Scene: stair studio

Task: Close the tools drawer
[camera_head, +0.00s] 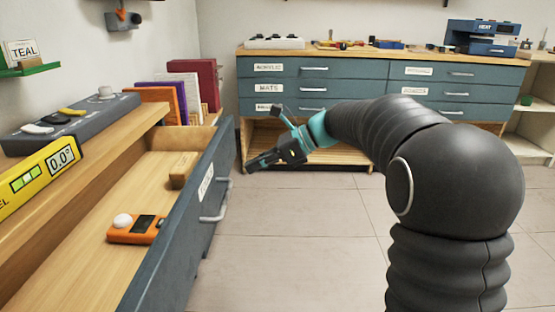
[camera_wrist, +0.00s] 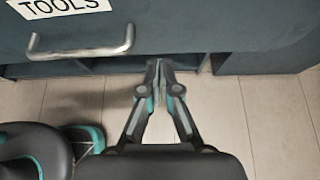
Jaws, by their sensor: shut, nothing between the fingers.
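The tools drawer (camera_head: 165,240) is pulled out at the left in the head view, with its blue-grey front facing right. The front also fills the top of the wrist view (camera_wrist: 210,30), with a "TOOLS" label and a silver bar handle (camera_wrist: 80,50). The handle shows in the head view too (camera_head: 215,205). My gripper (camera_head: 252,166) is shut and empty near the far end of the drawer front. In the wrist view its fingertips (camera_wrist: 165,66) point at the lower edge of the front, right of the handle. I cannot tell whether they touch it.
The drawer holds an orange device (camera_head: 135,235) and a wooden block (camera_head: 182,170). A yellow level (camera_head: 35,180) and a dark grey tray (camera_head: 70,125) lie on the top above. A drawer cabinet (camera_head: 350,85) stands at the back. The tiled floor (camera_head: 290,240) right of the drawer is clear.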

